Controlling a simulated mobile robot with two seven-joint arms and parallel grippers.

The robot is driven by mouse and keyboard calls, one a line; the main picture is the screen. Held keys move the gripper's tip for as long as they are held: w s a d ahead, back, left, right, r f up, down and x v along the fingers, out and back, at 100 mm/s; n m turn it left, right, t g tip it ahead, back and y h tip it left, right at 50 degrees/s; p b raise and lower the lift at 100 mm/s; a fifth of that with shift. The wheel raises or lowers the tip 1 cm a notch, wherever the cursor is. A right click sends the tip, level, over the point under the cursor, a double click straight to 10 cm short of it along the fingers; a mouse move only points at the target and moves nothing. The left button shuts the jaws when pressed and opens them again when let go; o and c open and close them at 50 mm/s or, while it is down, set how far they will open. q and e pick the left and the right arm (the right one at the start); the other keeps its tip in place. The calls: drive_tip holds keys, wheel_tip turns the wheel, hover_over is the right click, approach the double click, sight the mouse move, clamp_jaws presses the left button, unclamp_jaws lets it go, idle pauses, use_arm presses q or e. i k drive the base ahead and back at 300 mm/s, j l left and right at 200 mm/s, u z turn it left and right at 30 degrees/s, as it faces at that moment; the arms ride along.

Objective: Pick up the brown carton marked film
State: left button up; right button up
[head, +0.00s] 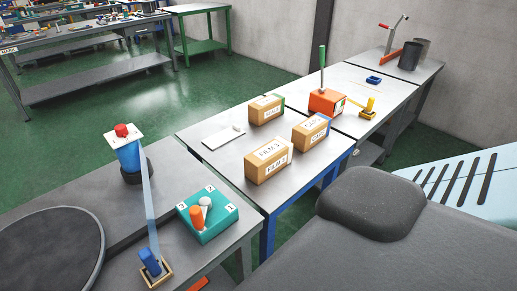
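Three brown cartons with white labels stand upright and apart on a grey-topped table with blue legs. The nearest carton (268,161) has labels that seem to read "FILM" on its top and side. A second carton (312,130) with blue at its right end stands behind it to the right; its label is too small to read surely. A third carton (265,110) with green at its right end stands farther back, its label also unclear. Neither of my grippers shows in the head view, and nothing covers the nearest carton.
A white plate (222,139) lies left of the cartons. An orange box (326,103) with a green upright stands behind them. A teal switch box (208,217) and a blue cylinder (128,157) with a strap stand on the nearer left bench.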

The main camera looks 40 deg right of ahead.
sight(261, 164)
drive_tip(key=z, duration=2.3)
